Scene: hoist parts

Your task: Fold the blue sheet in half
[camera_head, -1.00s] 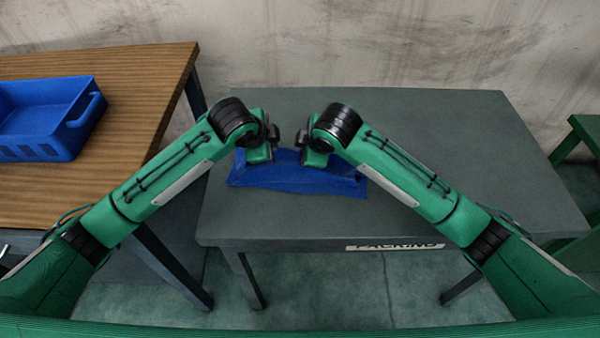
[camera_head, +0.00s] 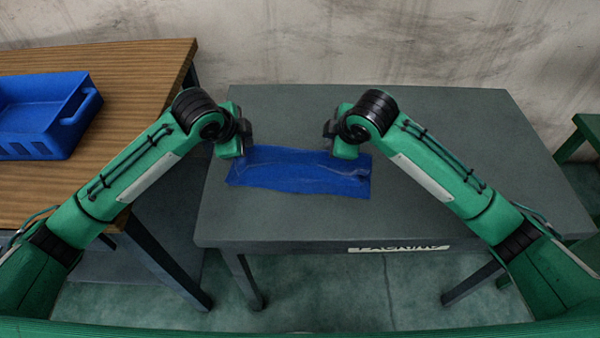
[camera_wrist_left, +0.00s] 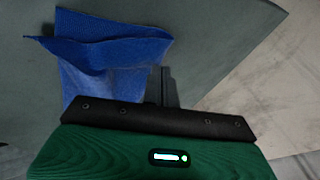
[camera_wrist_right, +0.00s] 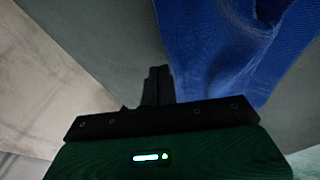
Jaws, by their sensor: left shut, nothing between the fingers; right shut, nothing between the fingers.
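The blue sheet (camera_head: 300,178) lies on the grey table as a wide strip, doubled over on itself, with a crease or loose edge running along it. In the left wrist view the sheet (camera_wrist_left: 110,50) shows a raised, uneven layer at one end. In the right wrist view the sheet (camera_wrist_right: 215,50) is wrinkled, with a dark gap between layers. My left gripper (camera_head: 246,135) is shut and empty beside the sheet's back left corner. My right gripper (camera_head: 331,132) is shut and empty at the sheet's back edge, towards the right; its arm hides part of that edge.
The grey table (camera_head: 450,140) has a label on its front edge and is clear around the sheet. A wooden table (camera_head: 140,90) stands at the left with a blue bin (camera_head: 45,145) on it. A green stand (camera_head: 585,130) is at the far right.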

